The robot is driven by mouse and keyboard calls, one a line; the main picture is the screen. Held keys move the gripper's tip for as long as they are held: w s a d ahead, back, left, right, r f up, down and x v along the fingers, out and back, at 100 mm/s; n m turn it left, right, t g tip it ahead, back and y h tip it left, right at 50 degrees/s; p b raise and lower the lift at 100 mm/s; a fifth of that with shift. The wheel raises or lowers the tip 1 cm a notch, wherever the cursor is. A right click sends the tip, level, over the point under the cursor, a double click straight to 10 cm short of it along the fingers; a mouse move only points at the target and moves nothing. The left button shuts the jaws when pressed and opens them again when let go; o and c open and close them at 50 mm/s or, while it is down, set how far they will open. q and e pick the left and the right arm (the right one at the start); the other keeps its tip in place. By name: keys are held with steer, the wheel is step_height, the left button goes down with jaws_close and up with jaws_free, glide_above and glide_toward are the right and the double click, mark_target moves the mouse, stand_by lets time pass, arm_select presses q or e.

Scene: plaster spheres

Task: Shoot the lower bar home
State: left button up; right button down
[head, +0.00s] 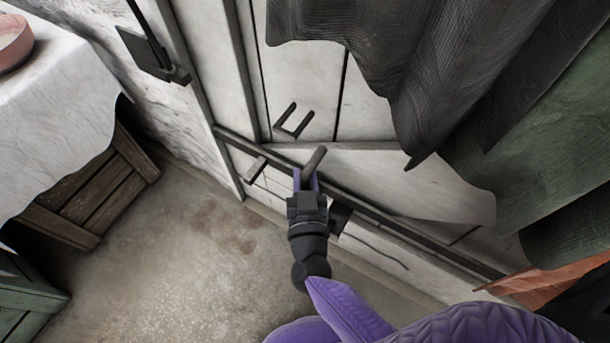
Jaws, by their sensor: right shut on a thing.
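The lower bar (403,225) is a long dark strip that runs slantwise across the bottom of the white plank door (372,107). A short dark round handle (317,156) sticks up at the bar. My right gripper (307,180) comes from below and is shut on this handle, with its purple fingers on either side. The gripper hides the part of the bar behind it. A dark U-shaped fitting (292,123) is on the door above and left of the gripper. A small dark fitting (256,168) sits to the left, near the frame. My left gripper is out of view.
Dark cloth (345,25) hangs over the door's upper right, and green cloth (560,130) hangs further right. A table with a white cloth (65,95) and a wooden crate (95,195) stand at left. The floor (190,260) between is clear.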

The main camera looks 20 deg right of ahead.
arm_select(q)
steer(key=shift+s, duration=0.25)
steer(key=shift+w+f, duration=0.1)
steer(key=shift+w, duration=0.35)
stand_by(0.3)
arm_select(e)
steer(key=shift+s, duration=0.1)
steer(key=shift+s+d, duration=0.25)
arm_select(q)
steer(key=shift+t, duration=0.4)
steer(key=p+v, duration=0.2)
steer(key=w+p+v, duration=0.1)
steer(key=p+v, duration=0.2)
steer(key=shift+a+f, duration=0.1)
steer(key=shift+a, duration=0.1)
arm_select(e)
steer(key=s+d, duration=1.4)
steer(key=s, duration=0.4)
steer(key=shift+s+d, duration=0.2)
steer(key=shift+s, duration=0.1)
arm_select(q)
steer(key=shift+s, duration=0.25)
arm_select(e)
steer(key=shift+f, duration=0.1)
